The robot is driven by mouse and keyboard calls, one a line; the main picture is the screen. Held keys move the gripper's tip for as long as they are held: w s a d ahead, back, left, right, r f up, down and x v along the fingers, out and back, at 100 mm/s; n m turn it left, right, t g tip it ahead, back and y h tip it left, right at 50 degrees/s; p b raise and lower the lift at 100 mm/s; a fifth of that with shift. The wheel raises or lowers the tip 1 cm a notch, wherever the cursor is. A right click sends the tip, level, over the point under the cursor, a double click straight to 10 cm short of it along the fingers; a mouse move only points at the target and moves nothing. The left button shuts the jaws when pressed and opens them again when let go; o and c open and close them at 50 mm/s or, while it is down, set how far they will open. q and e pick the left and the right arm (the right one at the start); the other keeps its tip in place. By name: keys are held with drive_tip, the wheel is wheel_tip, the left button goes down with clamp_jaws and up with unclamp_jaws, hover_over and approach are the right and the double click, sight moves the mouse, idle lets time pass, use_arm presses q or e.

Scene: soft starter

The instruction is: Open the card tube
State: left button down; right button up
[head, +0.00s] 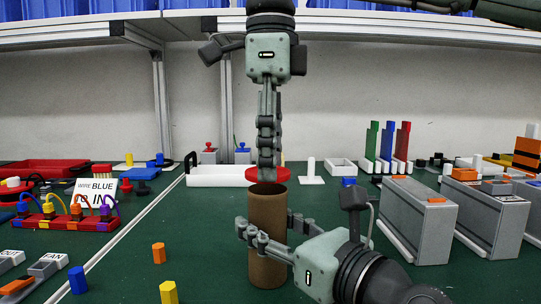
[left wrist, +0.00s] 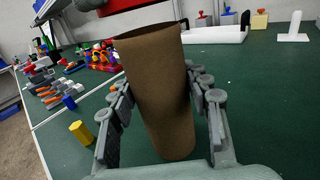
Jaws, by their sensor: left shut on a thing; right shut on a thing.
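The card tube (head: 267,215) is a brown upright cylinder in the middle of the green table; it also shows in the left wrist view (left wrist: 160,95). Its top rim looks open and dark inside. My left gripper (head: 266,232) is shut on the tube's side, with a finger on each side of it. My right gripper (head: 267,176) points straight down over the tube and is shut on a red round cap (head: 283,174). The cap appears just above the tube's rim, apart from it. The gripper's fingers hide the cap's middle.
A white tray (head: 215,181) lies behind the tube. Grey boxed units (head: 419,222) stand to the right, close to my left arm. Colored plugs in a red block (head: 65,223) are at left. Orange and yellow pegs (head: 168,292) stand front left.

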drive_tip(key=shift+r, duration=1.95)
use_arm(q)
drive_tip(key=c, duration=0.6)
unclamp_jaws()
drive_tip(key=shift+c, duration=0.2)
